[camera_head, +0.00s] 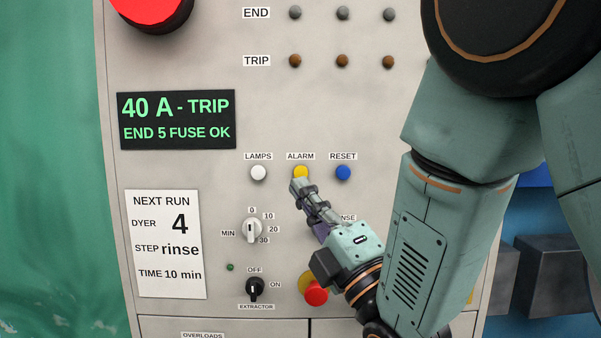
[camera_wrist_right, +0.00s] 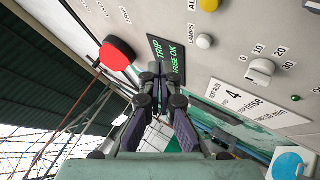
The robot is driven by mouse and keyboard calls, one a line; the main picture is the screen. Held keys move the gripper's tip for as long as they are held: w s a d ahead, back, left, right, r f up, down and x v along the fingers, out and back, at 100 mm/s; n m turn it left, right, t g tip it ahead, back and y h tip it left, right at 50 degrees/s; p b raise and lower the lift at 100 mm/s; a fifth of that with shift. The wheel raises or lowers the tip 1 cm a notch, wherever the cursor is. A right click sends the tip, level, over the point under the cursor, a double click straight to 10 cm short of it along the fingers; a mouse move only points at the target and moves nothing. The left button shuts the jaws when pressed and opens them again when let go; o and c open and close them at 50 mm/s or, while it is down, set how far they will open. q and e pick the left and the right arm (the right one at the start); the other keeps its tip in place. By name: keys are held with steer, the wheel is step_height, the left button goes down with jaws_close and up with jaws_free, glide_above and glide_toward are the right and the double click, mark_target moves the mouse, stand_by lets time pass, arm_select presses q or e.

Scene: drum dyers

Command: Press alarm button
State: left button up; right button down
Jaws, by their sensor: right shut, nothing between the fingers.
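The yellow alarm button (camera_head: 300,171) sits on the grey panel under the ALARM label, between the white lamps button (camera_head: 258,172) and the blue reset button (camera_head: 343,172). My right gripper (camera_head: 298,186) is shut and empty. Its tips appear just below the yellow button in the head view and cover its lower edge. In the right wrist view the yellow button (camera_wrist_right: 209,4) is at the top edge, to the right of and apart from the shut fingertips (camera_wrist_right: 153,72). My left gripper is not in view.
A timer knob (camera_head: 251,230) and a black extractor switch (camera_head: 255,288) lie below the buttons. A red button (camera_head: 316,293) is partly hidden behind my right gripper. A large red button (camera_head: 150,12) and a green-lettered display (camera_head: 177,120) are at upper left.

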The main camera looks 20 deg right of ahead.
mark_target(301, 173)
steer(key=w+d, duration=0.2)
steer(key=w, duration=0.6)
steer(key=shift+w+d, duration=0.35)
steer(key=shift+a, duration=0.15)
steer(key=shift+s, duration=0.1)
stand_by(0.5)
stand_by(0.4)
steer(key=shift+f, duration=0.1)
